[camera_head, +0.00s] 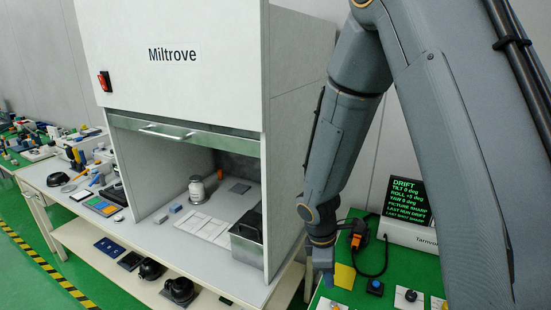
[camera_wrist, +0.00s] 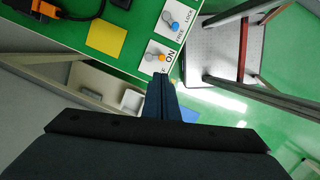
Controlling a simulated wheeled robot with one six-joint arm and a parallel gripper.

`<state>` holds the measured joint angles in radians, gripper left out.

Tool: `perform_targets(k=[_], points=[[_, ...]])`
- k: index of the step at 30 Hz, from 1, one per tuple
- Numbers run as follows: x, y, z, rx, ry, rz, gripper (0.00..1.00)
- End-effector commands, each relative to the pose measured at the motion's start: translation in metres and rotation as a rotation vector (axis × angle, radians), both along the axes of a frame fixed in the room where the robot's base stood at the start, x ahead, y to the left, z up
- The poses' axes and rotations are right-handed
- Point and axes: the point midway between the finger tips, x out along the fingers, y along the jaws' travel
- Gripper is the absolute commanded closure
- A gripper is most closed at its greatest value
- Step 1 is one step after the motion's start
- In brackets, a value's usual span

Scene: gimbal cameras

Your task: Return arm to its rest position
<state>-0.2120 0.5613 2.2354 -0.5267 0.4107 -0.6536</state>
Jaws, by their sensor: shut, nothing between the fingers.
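My arm hangs down in the right half of the head view, bent at the elbow. My gripper (camera_head: 324,280) points down beside the left edge of the green bench top. In the wrist view my gripper (camera_wrist: 160,82) is shut with nothing held, its fingertips just off the bench edge. Part of the bench behind my arm is hidden.
A white cabinet (camera_head: 170,45) marked Miltrove stands left of my arm. The green bench (camera_wrist: 130,30) holds a yellow card (camera_wrist: 107,37), switch plates (camera_wrist: 172,22), an orange-and-black cabled item (camera_head: 357,238) and a display (camera_head: 408,198) reading DRIFT. A chair-like frame (camera_wrist: 228,50) stands beyond the bench edge.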

Motion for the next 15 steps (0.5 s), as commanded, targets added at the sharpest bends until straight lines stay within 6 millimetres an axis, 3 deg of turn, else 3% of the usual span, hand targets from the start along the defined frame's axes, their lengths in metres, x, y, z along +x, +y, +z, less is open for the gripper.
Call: perform_targets(k=[9,15], points=[[-0.036,-0.032,0.026,0.15,-0.152,-0.794,1.0],[-0.06,-0.04,0.032,0.237,-0.203,-1.177,1.0]])
